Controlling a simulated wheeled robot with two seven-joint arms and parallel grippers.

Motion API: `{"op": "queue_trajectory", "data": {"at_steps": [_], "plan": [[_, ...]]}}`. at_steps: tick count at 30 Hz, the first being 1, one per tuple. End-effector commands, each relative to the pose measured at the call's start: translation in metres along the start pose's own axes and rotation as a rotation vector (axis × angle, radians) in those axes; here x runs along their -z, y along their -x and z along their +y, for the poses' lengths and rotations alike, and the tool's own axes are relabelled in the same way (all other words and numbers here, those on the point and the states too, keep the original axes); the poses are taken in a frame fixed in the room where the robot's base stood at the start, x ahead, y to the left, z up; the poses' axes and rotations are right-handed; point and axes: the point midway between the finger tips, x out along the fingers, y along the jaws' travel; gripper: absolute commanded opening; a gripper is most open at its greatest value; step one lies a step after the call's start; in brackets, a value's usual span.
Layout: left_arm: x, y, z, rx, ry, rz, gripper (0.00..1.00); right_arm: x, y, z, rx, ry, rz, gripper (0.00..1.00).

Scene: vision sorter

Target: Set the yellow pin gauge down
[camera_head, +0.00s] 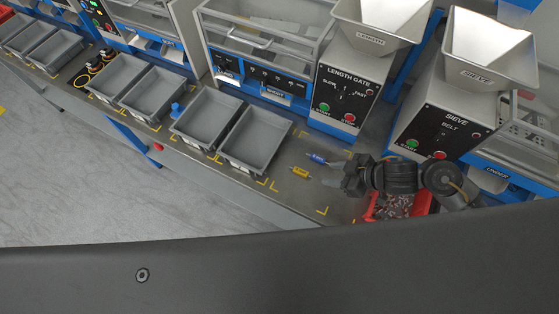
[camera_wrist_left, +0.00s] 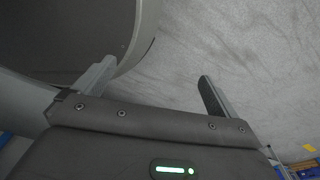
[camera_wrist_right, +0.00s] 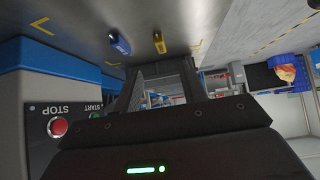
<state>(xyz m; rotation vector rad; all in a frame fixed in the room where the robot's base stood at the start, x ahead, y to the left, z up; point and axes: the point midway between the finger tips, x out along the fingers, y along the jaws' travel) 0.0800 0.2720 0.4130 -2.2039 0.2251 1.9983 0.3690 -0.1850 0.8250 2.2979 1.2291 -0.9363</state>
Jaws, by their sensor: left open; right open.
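The yellow pin gauge (camera_head: 300,172) lies on the grey bench top in the head view, just left of my right gripper (camera_head: 338,180). A blue pin gauge (camera_head: 317,158) lies close behind it. My right gripper is open and empty, with a small gap between its fingers and the yellow gauge. In the right wrist view, the yellow gauge (camera_wrist_right: 159,43) and the blue gauge (camera_wrist_right: 120,43) show beyond the open fingers (camera_wrist_right: 160,75). My left gripper (camera_wrist_left: 155,76) is open and empty over the floor in the left wrist view; it is outside the head view.
A red tray (camera_head: 422,203) of small parts sits partly behind my right arm. Grey bins (camera_head: 253,139) stand left of the gauges. The length gate machine (camera_head: 341,97) and sieve machine (camera_head: 445,120) stand behind. Yellow corner marks (camera_head: 322,211) lie on the bench.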

Motion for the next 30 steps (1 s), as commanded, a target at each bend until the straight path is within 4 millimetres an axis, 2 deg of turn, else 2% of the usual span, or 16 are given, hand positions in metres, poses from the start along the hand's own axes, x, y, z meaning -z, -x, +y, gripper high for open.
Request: {"op": "queue_trajectory", "data": {"at_steps": [2, 7, 16, 26, 30], "plan": [[-0.009, -0.002, 0.000, 0.000, 0.004, -0.005, 0.97, -0.001, 0.000, 0.000, 0.016, 0.003, -0.005, 0.42], [-0.012, -0.003, 0.000, 0.000, 0.004, -0.006, 0.97, -0.001, -0.004, -0.001, 0.028, 0.005, -0.005, 0.42], [-0.012, -0.005, 0.000, 0.000, 0.003, -0.006, 0.97, 0.000, -0.047, -0.001, 0.026, 0.004, -0.004, 0.42], [-0.011, -0.004, 0.000, 0.000, 0.003, -0.006, 0.97, 0.000, -0.061, -0.002, 0.023, 0.003, -0.004, 0.42], [-0.011, -0.001, 0.001, -0.001, 0.003, -0.006, 0.97, 0.003, -0.081, -0.002, 0.024, 0.001, -0.003, 0.42]]}}
